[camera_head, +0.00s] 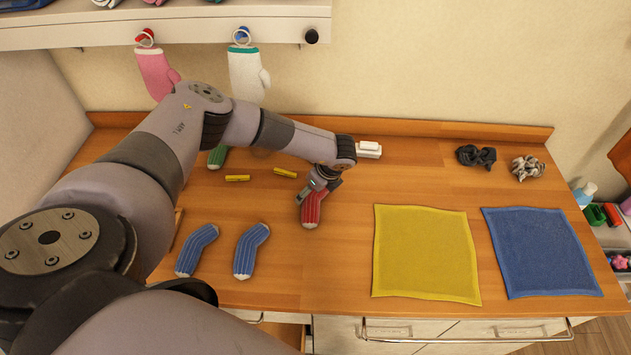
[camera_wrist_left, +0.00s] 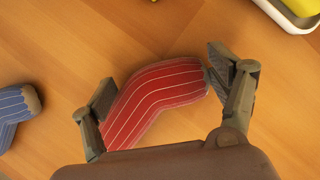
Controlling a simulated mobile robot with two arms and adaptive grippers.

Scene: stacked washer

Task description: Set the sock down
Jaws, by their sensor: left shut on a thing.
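My left gripper (camera_head: 312,190) is shut on a red sock (camera_head: 311,209) with pale stripes. In the left wrist view, the red sock (camera_wrist_left: 155,98) lies crosswise between the two fingers of the gripper (camera_wrist_left: 160,78), one at each end. The sock is over the wooden counter (camera_head: 345,260); I cannot tell whether it touches the wood. Two blue striped socks, one at the left (camera_head: 196,249) and one nearer the red sock (camera_head: 252,250), lie on the counter. A green sock-like piece (camera_head: 217,157) is partly hidden behind my arm. My right gripper is not in view.
A yellow cloth (camera_head: 425,254) and a blue cloth (camera_head: 540,252) lie flat at the right. A dark scrunchie (camera_head: 475,156), a grey scrunchie (camera_head: 527,168) and a white object (camera_head: 368,149) sit toward the back. Two yellow clips (camera_head: 237,178) lie left of my gripper. Mittens (camera_head: 247,72) hang above.

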